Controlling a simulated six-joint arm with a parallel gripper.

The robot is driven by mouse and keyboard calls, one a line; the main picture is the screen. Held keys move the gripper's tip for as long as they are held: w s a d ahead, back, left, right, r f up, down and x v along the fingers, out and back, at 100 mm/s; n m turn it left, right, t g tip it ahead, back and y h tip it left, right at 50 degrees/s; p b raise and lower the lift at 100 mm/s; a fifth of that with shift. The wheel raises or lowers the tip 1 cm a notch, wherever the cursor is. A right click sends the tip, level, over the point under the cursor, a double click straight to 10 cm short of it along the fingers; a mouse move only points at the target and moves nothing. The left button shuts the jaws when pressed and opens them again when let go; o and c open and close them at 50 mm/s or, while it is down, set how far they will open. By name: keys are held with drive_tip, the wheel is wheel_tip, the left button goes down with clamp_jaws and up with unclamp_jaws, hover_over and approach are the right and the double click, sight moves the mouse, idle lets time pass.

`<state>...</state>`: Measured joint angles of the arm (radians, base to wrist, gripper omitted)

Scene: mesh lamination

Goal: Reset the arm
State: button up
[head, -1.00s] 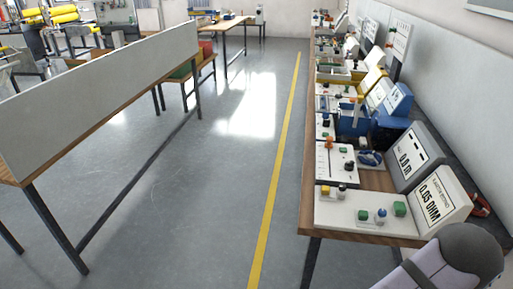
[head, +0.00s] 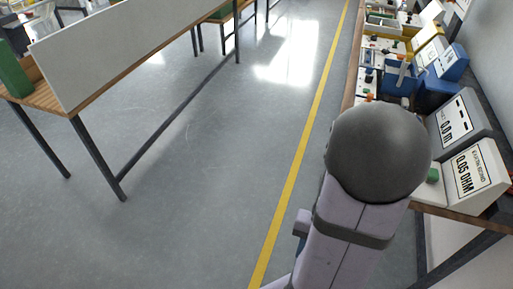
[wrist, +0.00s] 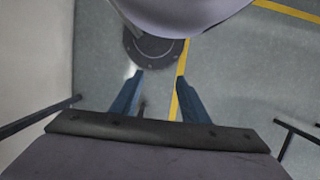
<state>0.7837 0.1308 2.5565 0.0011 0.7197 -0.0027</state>
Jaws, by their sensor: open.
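My gripper (wrist: 160,77) is open and empty in the wrist view, its two blue fingers apart over the grey floor (wrist: 240,60). A lilac part of my own arm covers the top of that view. In the head view my lilac arm and its dark grey joint stand in front of the right-hand bench, and the gripper itself is not visible there. The arm hides much of the near end of that bench.
The right bench (head: 445,207) carries grey and white meter boxes (head: 478,172), a blue unit (head: 398,80) and panels along the wall. A table with a white upright board (head: 120,45) stands at left. A yellow floor line (head: 300,150) crosses the open aisle.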

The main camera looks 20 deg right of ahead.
drive_tip(key=w+a+r+n+t+h, duration=0.1)
drive_tip(key=w+a+r+n, duration=0.2)
drive_tip(key=w+a+n, duration=0.1)
drive_tip(key=w+a+r+n+t+h+p, duration=0.1)
drive_tip(key=w+a+r+n, duration=0.2)
drive_tip(key=w+a+n, duration=0.2)
drive_tip(key=a, duration=0.3)
drive_tip(key=shift+w+r, duration=0.3)
drive_tip(key=shift+w, duration=0.1)
idle(1.3)
